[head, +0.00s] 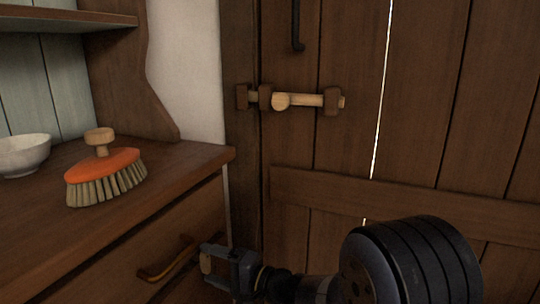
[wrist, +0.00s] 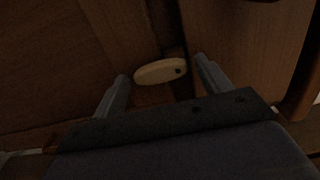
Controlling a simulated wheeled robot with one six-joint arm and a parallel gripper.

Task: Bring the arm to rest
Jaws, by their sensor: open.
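My gripper (head: 210,265) is low in the head view, in front of the cupboard's side and beside its drawer handle. In the wrist view its two fingers stand apart, with the space between their tips (wrist: 160,72). My dark arm fills the lower right.
A plank door (head: 420,110) stands behind, with a wooden sliding bolt (head: 310,100) across it and a dark handle (head: 297,30) above. At left, the cupboard top (head: 190,158) bears an orange brush (head: 105,175) and a white bowl (head: 24,155). A drawer handle (head: 165,262) juts out near my gripper.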

